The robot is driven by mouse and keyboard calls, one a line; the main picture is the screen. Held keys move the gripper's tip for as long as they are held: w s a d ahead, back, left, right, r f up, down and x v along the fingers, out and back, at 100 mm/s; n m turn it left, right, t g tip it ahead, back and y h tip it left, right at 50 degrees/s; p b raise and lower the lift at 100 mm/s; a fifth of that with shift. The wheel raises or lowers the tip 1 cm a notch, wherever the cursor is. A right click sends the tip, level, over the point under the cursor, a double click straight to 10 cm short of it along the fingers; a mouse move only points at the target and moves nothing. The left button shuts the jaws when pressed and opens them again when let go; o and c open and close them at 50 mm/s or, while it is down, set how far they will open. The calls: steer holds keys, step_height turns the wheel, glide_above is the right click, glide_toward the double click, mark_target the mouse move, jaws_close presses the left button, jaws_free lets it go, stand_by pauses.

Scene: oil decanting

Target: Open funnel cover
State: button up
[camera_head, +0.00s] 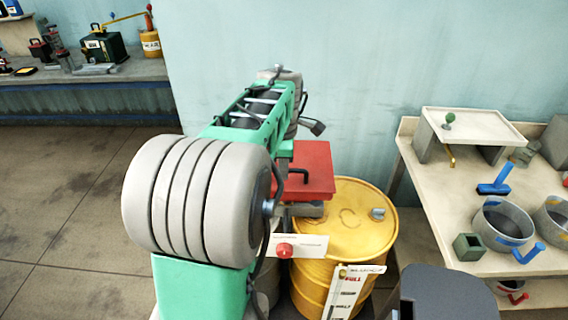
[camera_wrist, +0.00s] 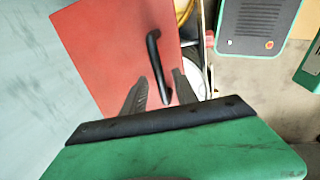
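The funnel cover (camera_head: 311,165) is a flat red square with a black bar handle (camera_head: 292,176), lying flat beside and partly over the yellow drum in the head view. In the wrist view the red cover (camera_wrist: 105,45) fills the upper left, and its black handle (camera_wrist: 153,48) runs down between my fingers. My gripper (camera_wrist: 160,76) is open, with one dark finger on each side of the handle's lower end. I cannot tell whether the fingers touch it. In the head view my arm hides the gripper and the cover's left part. The funnel under the cover is hidden.
The yellow drum (camera_head: 352,222) stands just right of the cover. A workbench (camera_head: 437,190) on the right holds pots, a blue-handled tool (camera_head: 495,181) and a small raised stand (camera_head: 474,126). A wall is close behind. Open floor (camera_head: 70,190) lies to the left.

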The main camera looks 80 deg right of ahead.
jaws_close()
stand_by(1.4)
